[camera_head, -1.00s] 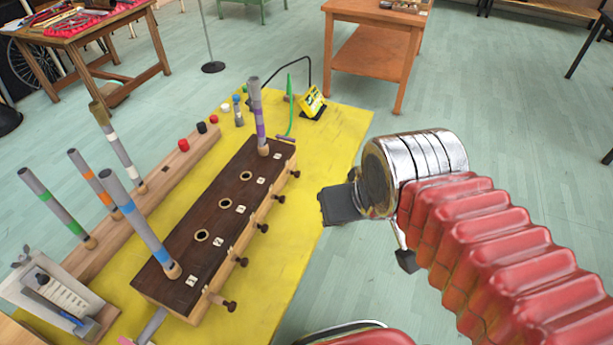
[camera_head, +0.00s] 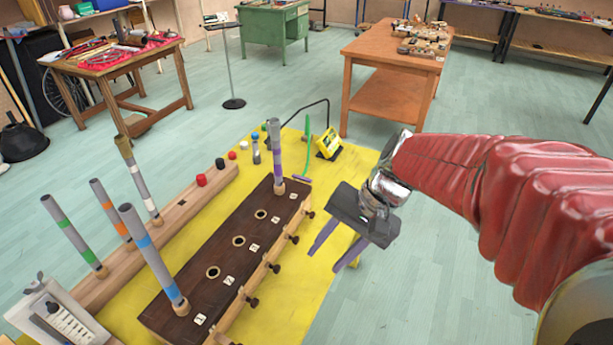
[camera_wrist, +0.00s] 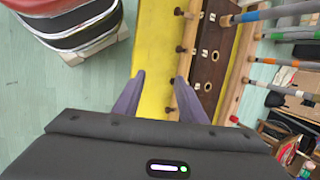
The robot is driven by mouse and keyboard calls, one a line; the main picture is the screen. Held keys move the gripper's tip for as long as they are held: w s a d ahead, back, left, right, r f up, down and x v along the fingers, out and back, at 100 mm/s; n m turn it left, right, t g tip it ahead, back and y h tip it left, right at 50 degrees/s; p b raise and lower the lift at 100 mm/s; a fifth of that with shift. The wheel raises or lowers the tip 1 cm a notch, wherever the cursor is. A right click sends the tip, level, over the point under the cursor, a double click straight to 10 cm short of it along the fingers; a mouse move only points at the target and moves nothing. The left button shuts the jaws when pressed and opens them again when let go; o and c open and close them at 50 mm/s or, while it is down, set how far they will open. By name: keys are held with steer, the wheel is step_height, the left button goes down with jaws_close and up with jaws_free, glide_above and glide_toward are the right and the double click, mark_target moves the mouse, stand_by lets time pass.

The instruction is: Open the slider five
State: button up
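A long dark-topped wooden box (camera_head: 238,262) stands on the yellow table, with round holes and small numbered labels along its top. Several slider knobs (camera_head: 293,239) stick out of its right side; the numerals are too small to tell which is slider five.
Striped upright tubes (camera_head: 152,256) rise from the box and the wooden beam (camera_head: 152,230) left of it. A small yellow device (camera_head: 328,144) and a green rod (camera_head: 307,135) stand at the table's far end. The floor to the right is clear.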

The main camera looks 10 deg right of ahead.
mark_target(310, 214)
steer(key=w+d+f+m+t+y, duration=0.4)
steer(key=w+d+f+m+t, duration=0.1)
steer(key=w+d+f+m, duration=0.3)
steer(key=w+d+f+m+t+y, duration=0.5)
steer(key=w+d+f+m, duration=0.2)
steer(key=w+f+m, duration=0.3)
step_height(310, 214, down, 3)
steer(key=shift+w+d+f+m, duration=0.1)
steer(key=shift+w+d+m, duration=0.25)
steer(key=shift+w, duration=0.55)
steer(key=x, duration=1.3)
steer(key=shift+w+a, duration=0.15)
steer(key=shift+a, duration=0.25)
steer(key=shift+c, duration=0.5)
jaws_close()
